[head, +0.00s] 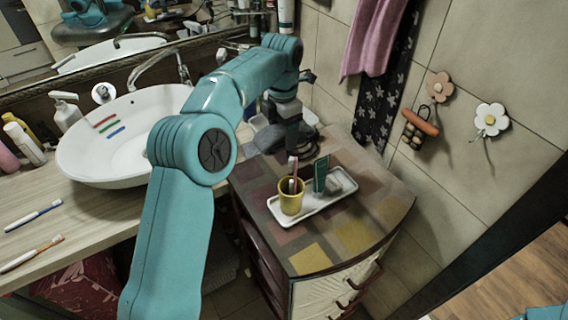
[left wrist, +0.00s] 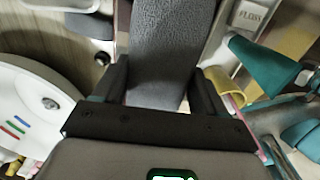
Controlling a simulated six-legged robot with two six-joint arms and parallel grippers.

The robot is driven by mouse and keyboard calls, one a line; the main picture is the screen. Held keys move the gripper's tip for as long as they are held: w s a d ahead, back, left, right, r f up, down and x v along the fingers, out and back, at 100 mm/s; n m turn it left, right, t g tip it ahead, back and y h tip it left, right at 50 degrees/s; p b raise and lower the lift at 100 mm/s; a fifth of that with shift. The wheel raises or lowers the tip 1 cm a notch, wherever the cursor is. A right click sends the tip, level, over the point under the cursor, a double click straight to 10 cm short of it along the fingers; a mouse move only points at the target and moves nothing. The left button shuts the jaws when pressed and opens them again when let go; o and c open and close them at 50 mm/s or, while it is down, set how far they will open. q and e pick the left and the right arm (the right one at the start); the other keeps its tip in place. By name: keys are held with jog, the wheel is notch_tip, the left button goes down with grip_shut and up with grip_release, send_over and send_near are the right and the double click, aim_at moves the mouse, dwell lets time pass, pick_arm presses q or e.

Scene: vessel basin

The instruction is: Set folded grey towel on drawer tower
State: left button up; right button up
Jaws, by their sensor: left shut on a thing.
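The folded grey towel (left wrist: 172,35) fills the space between the two dark fingers of my left gripper (left wrist: 163,78) in the left wrist view. The fingers are shut on it. In the head view my left gripper (head: 291,143) points down over the back of the drawer tower (head: 352,237). The towel (head: 268,139) shows there as a dark grey shape, partly hidden by my arm and gripper. I cannot tell whether it touches the tower's top. My right gripper is not in view.
A white tray (head: 328,205) on the tower holds a yellow cup (head: 291,203) with a toothbrush and a green item (head: 321,174). A white basin (head: 120,150) is at left. Dark coiled things lie at the tower's back. The tower's front top is clear.

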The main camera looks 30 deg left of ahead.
pick_arm(q)
send_over(282, 169)
notch_tip(282, 169, down, 5)
jog(key=shift+f, duration=0.1)
jog(key=shift+s+d+f, duration=0.1)
jog(key=shift+s, duration=0.1)
jog(key=f, duration=0.3)
jog(key=w+f, duration=0.1)
jog(key=shift+w+a+f+p, duration=0.1)
jog(key=shift+a+f+p, duration=0.2)
jog(key=shift+p, duration=0.05)
jog(key=shift+d+f, duration=0.1)
jog(key=shift+f, duration=0.05)
jog(key=shift+s+d+r, duration=0.15)
jog(key=shift+s+r, duration=0.1)
jog(key=shift+s, duration=0.2)
jog(key=shift+w+f, duration=0.3)
jog(key=shift+f, duration=0.15)
jog(key=o, duration=1)
jog(key=shift+o, duration=0.2)
jog(key=shift+s+r, duration=0.2)
jog(key=shift+r, duration=0.05)
jog(key=shift+w+r, duration=0.3)
jog(key=shift+r, duration=0.15)
notch_tip(282, 169, up, 10)
jog(key=shift+r, duration=0.1)
jog(key=shift+s+r, duration=0.25)
jog(key=shift+r, duration=0.35)
